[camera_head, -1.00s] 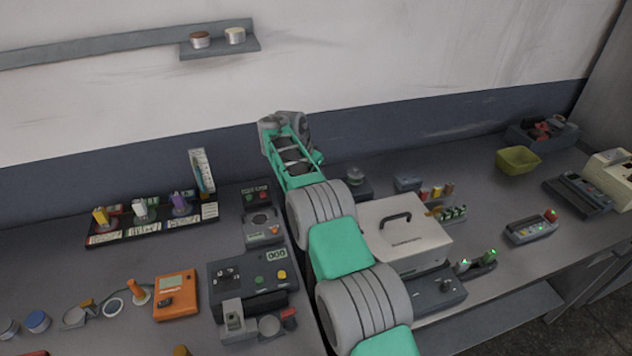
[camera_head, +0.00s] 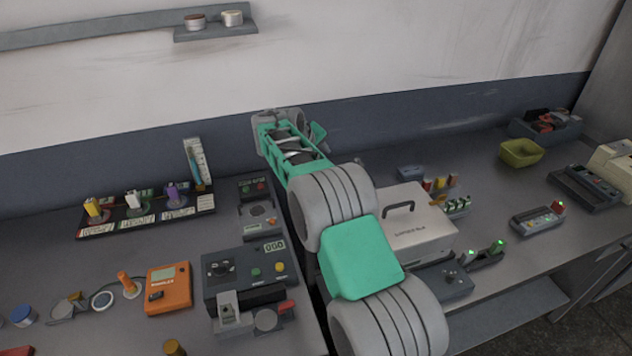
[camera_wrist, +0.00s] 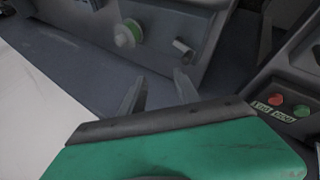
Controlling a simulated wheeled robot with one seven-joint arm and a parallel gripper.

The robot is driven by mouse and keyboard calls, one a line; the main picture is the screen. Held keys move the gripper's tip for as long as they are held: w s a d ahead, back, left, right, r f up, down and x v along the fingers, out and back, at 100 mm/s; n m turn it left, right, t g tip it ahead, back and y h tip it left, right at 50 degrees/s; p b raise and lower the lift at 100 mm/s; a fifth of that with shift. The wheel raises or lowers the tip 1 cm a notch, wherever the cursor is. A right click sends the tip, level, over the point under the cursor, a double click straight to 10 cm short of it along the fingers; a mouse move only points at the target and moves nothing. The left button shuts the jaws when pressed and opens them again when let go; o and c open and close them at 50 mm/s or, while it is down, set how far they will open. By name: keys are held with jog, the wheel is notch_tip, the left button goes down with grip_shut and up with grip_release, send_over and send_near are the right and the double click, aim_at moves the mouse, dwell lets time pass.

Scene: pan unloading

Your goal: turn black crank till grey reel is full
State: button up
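My gripper (camera_wrist: 160,78) shows in the wrist view with its two grey fingers apart and nothing between them. Ahead of it, a dark grey housing carries a pale disc with a green rim (camera_wrist: 125,35) and a short light-grey peg (camera_wrist: 183,47). I cannot tell whether these belong to the reel or the crank. The fingers are apart from both. No black crank or grey reel can be clearly made out. In the head view my arm reaches toward the back wall, and its fingers are hidden.
A box with red and green buttons (camera_wrist: 288,103) stands right of the gripper. In the head view, a black control panel (camera_head: 245,280) and an orange meter (camera_head: 168,289) lie left of my arm. A pale case (camera_head: 420,225) and a yellow bin (camera_head: 520,152) are right of it.

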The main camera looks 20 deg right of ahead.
jog(key=f+n+t+b, duration=0.1)
jog(key=n, duration=0.3)
jog(key=s+f+n+t+b, duration=0.1)
jog(key=n+b, duration=0.1)
jog(key=n, duration=0.3)
jog(key=s+f+n+t+b, duration=0.1)
jog(key=n, duration=0.4)
jog(key=shift+a+b, duration=0.2)
jog(key=shift+b, duration=0.1)
jog(key=s+a+f+n+t+b, duration=0.2)
jog(key=s+a+n+t+b, duration=0.15)
jog(key=n, duration=0.95)
jog(key=shift+t+y, duration=0.25)
jog(key=shift+y, duration=0.05)
jog(key=x, duration=0.5)
jog(key=p+x, duration=0.1)
jog(key=x, duration=0.2)
jog(key=shift+d+f, duration=0.1)
jog(key=shift+d, duration=0.25)
jog(key=shift+c, duration=0.5)
grip_shut()
